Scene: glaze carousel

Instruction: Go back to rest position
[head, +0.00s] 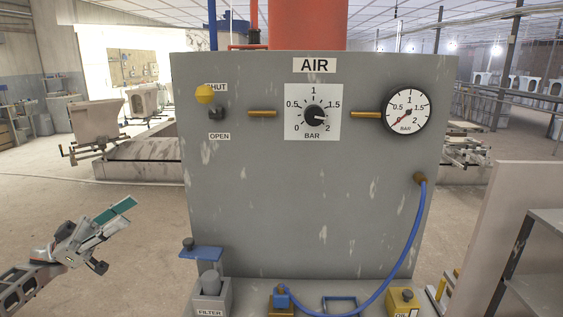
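My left gripper (120,213) shows at the lower left, tilted up and to the right, with a teal pad along its finger. It is apart from the grey air panel (300,210) and holds nothing that I can see. Its fingers overlap in this view, so I cannot tell whether it is open or shut. My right gripper is not in view.
The panel has a yellow valve handle (204,94) by SHUT, a regulator knob (313,116) and a gauge (409,111) with its needle near 0. A blue hose (408,260) hangs at right. A shelf (540,255) stands far right. The floor at left is open.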

